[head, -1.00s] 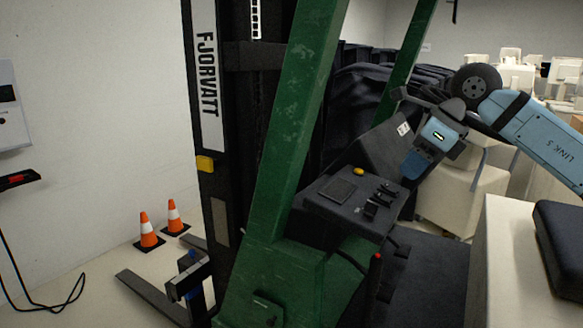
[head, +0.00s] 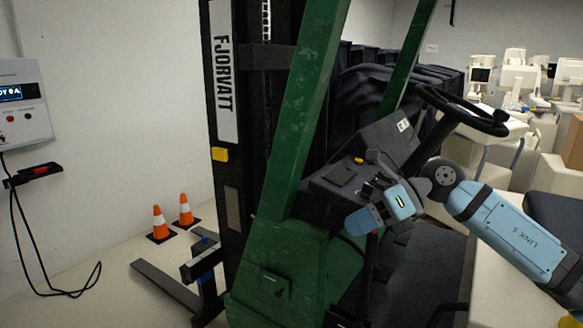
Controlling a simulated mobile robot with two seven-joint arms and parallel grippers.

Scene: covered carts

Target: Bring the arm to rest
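My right arm (head: 515,235), light blue with dark joints, comes in from the lower right. Its wrist and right gripper (head: 362,222) are in front of the forklift's dark control console (head: 338,180), with the hand pointing down and left. The fingers are small and dark against the console, so I cannot tell whether they are open or shut. I see no object held. My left gripper is not in view.
The green-framed forklift (head: 300,130) fills the middle, with its steering wheel (head: 462,108) behind my arm. A wall charger (head: 25,110) hangs at left. Two traffic cones (head: 158,222) stand on the floor. Covered carts (head: 400,85) and pale equipment (head: 520,80) are behind.

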